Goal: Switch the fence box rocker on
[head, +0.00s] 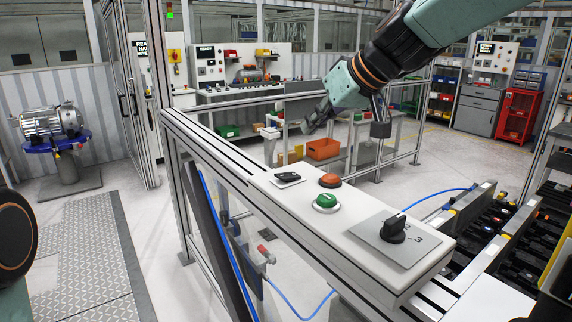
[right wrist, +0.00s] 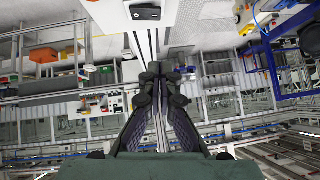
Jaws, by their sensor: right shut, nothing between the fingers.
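The fence box (head: 352,218) is a long white box on top of the fence rail. Its black rocker (head: 287,177) sits on a small light plate at the far left end of the box. In the right wrist view the rocker (right wrist: 146,13) shows at the top edge, beyond the fingertips. I cannot tell which side of it is pressed. My right gripper (head: 309,128) is shut and empty, in the air above and beyond the rocker, apart from it. Its fingers (right wrist: 155,75) meet in the right wrist view. My left gripper is not in view.
An orange-red button (head: 330,180), a green button (head: 325,201) and a black rotary knob (head: 393,229) stand on the same box, near the rocker. A conveyor (head: 515,230) lies at the right. Blue hoses (head: 300,308) run below.

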